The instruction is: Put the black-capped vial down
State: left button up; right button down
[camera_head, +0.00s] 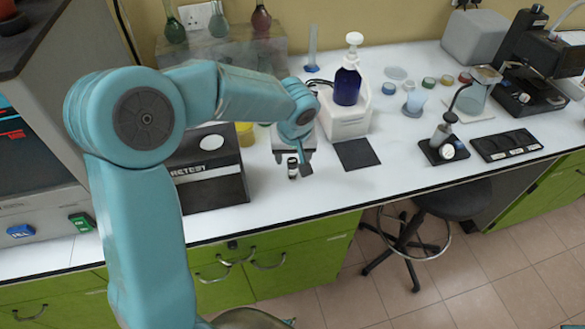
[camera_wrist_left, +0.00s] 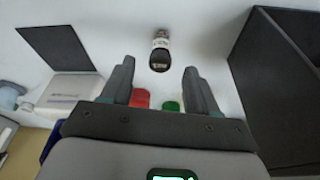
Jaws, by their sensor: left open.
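The black-capped vial (camera_head: 292,169) stands upright on the white bench, to the right of the black box. In the left wrist view the vial (camera_wrist_left: 160,42) shows its dark cap towards me and a pale label band. My left gripper (camera_head: 293,163) is open around the cap end in the head view. In the left wrist view the open fingers of the gripper (camera_wrist_left: 158,70) are on either side of the vial's line, with clear gaps. The vial appears just past the fingertips, not gripped. My right gripper does not show.
A black box (camera_head: 205,185) stands close on the left of the vial. A dark square mat (camera_head: 356,154) lies to the right, and a dark blue pump bottle (camera_head: 347,86) stands behind it. Red (camera_wrist_left: 141,98) and green (camera_wrist_left: 172,106) items show between the fingers. The bench's front edge is near.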

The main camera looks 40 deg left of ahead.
aim_at(293, 161)
pick_arm(q)
jog(key=p+x, duration=0.1)
jog(key=x, duration=0.3)
jog(key=shift+w+a+f, duration=0.15)
jog(key=shift+f, duration=0.1)
grip_shut()
